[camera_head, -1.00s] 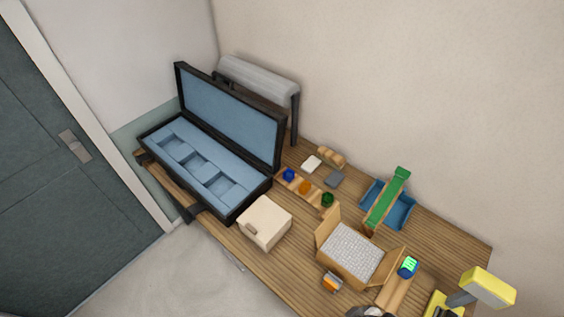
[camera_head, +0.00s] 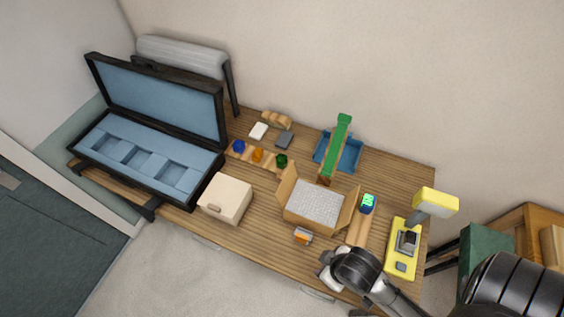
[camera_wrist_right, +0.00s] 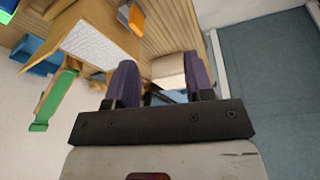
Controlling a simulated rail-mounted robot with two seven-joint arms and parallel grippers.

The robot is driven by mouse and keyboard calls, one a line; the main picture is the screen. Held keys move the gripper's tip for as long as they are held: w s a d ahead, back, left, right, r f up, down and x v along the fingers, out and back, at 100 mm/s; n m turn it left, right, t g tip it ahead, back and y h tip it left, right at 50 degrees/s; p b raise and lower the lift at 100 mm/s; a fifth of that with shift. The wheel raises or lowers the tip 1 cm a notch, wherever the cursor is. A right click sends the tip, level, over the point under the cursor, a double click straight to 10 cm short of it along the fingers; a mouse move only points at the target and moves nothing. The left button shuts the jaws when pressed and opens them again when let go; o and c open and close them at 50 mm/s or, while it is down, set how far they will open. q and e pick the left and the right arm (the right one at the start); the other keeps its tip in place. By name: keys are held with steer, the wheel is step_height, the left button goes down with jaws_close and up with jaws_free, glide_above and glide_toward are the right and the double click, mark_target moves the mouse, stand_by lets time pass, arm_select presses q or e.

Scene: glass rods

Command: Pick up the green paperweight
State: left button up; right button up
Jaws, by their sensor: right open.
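The green paperweight (camera_head: 282,160) is a small dark green piece at the right end of a wooden holder (camera_head: 268,158) on the table. A blue paperweight (camera_head: 238,146) and an orange one (camera_head: 257,154) sit in the same row to its left. My right gripper is at the table's front edge in the head view, well apart from the green paperweight, its fingertips hidden there. In the right wrist view the gripper (camera_wrist_right: 160,84) is open, with nothing between its fingers. I cannot make out the green paperweight in that view. My left gripper is not in view.
An open black case (camera_head: 112,183) with light blue lining stands at the left. A cream box (camera_head: 225,198) and an open carton (camera_head: 315,205) stand in front of the row. A green ramp (camera_head: 338,145) crosses a blue tray (camera_head: 350,158). A yellow device (camera_head: 402,247) is at right.

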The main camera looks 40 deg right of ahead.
steer(key=o, duration=0.8)
steer(key=shift+w, duration=0.1)
